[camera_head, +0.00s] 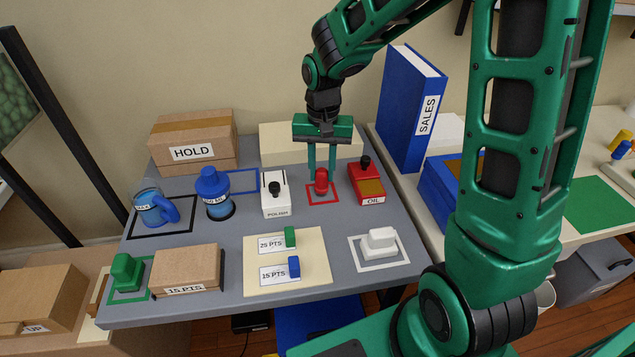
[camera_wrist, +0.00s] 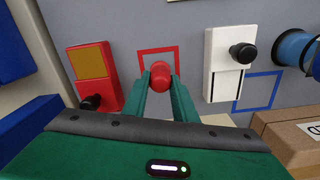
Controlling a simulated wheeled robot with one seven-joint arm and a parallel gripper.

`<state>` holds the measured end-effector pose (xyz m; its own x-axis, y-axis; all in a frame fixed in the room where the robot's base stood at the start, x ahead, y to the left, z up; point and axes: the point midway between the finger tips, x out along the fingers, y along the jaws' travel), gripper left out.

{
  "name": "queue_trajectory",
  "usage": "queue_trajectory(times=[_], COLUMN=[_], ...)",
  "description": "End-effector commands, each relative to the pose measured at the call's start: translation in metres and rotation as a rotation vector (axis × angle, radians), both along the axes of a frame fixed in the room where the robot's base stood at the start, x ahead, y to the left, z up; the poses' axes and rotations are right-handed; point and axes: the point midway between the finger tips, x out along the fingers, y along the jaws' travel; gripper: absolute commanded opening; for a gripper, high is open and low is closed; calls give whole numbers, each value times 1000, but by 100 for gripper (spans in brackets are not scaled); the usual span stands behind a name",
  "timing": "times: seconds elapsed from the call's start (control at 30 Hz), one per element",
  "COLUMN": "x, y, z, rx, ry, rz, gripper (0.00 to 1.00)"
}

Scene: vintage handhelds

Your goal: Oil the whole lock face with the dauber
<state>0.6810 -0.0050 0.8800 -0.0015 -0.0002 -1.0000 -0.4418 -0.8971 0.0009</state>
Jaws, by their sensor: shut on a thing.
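My gripper (camera_head: 320,172) points down and is shut on a small red knobbed piece (camera_head: 321,182), which looks like the dauber. In the wrist view the red piece (camera_wrist: 160,72) sits between the two green fingertips. It is at a red square outline (camera_head: 322,198) on the grey table; I cannot tell whether it touches the table. A red box labelled OIL (camera_head: 366,184), with a brown-gold pad and a black knob, stands just to the right. It also shows in the wrist view (camera_wrist: 110,86). No surface is plainly marked as the lock face.
A white POLISH box (camera_head: 276,205) stands close left of my gripper, with a blue bottle (camera_head: 213,192) and blue mug (camera_head: 150,208) beyond. A white block (camera_head: 382,241) and a points card (camera_head: 310,245) lie in front.

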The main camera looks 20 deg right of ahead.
Motion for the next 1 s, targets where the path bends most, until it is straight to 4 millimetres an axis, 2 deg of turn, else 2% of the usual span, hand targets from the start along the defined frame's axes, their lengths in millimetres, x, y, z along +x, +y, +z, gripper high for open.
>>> queue_trajectory(times=[1.0], x=[0], y=[0], z=[49], rx=[0], ry=[-1], rz=[-1], gripper=[3])
